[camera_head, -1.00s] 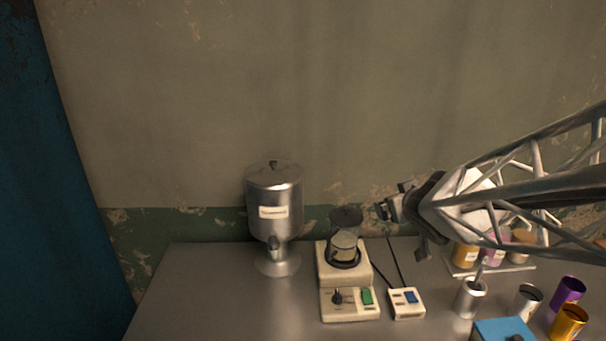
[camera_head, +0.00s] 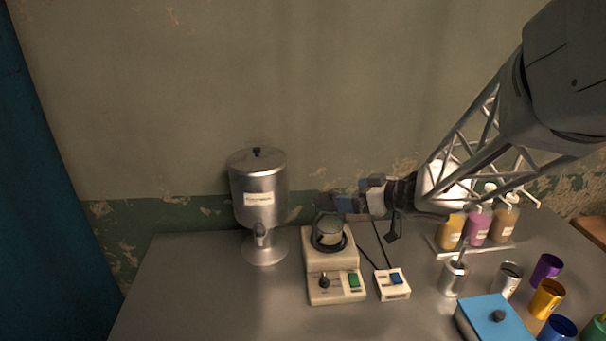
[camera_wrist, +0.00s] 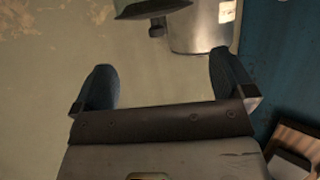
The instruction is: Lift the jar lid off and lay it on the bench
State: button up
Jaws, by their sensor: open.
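The glass jar (camera_head: 328,232) stands upright on the cream heater-like device (camera_head: 322,262), with pale contents inside. My gripper (camera_head: 343,202) is open, just above and to the right of the jar's top in the head view, and hides most of its dark lid. In the wrist view my open fingers with blue pads (camera_wrist: 163,82) have an empty gap between them. A dark grey-green shape (camera_wrist: 150,8) at the top edge of that view, beyond the fingertips, looks like the lid, but is cut off. I cannot tell whether the fingers touch the lid.
A steel dispenser (camera_head: 258,190) stands left of the jar. A small control box (camera_head: 393,285) with cables lies to the right of the device. Bottles (camera_head: 478,226), cups (camera_head: 547,298) and a blue box (camera_head: 495,318) crowd the bench's right. The bench (camera_head: 205,300) is bare at front left.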

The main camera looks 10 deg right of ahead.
aim_at(332, 192)
jog(key=shift+a, duration=0.1)
jog(key=shift+x, duration=1.2)
jog(key=shift+w+f, duration=0.1)
jog(key=shift+w, duration=0.05)
jog(key=shift+x, duration=2.5)
jog(key=shift+f, duration=0.15)
jog(key=c, duration=1)
jog(key=shift+c, duration=0.2)
